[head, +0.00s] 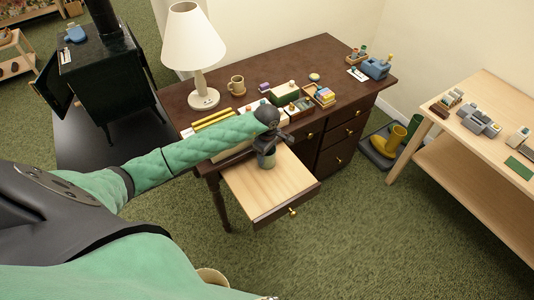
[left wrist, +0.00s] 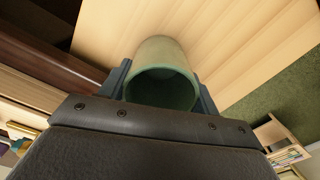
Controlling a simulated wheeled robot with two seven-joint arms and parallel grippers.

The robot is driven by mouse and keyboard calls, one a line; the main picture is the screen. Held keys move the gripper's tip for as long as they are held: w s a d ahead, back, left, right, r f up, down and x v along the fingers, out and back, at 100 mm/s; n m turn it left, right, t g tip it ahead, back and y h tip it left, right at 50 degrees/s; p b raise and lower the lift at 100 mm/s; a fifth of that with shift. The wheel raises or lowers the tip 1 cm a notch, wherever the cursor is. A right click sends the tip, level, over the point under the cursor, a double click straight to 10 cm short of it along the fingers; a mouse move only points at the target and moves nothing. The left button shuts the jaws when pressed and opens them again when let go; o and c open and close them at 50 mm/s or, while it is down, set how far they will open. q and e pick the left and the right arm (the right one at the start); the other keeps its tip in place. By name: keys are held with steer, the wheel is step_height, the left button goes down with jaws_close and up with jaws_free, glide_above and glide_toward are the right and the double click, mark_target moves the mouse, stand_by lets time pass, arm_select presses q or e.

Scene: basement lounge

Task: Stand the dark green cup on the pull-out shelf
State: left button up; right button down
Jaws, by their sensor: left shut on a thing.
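The dark green cup (head: 267,168) is between the fingers of my left gripper (head: 265,150), over the bare wooden top of the pull-out shelf (head: 250,193). In the left wrist view the cup (left wrist: 161,88) sits between the two fingers (left wrist: 162,90), its open mouth toward the camera and the pale shelf (left wrist: 225,35) behind it. The cup looks roughly upright. I cannot tell whether its base touches the shelf. The gripper hides its upper part in the head view. My right gripper is not in view.
The shelf extends from a dark desk (head: 325,60). A lamp (head: 193,45), a tan mug (head: 237,86) and small boxes stand on the desk. A brass knob (head: 292,212) is on the shelf's front. A light wooden table (head: 500,105) is at right. The shelf around the cup is clear.

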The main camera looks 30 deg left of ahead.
arm_select(q)
steer(key=o, duration=1.1)
steer(key=shift+c, duration=0.2)
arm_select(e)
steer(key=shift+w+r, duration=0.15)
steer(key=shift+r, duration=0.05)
arm_select(q)
steer(key=shift+r, duration=0.15)
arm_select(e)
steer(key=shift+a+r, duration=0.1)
arm_select(q)
step_height(320, 180, up, 12)
steer(key=p, duration=0.3)
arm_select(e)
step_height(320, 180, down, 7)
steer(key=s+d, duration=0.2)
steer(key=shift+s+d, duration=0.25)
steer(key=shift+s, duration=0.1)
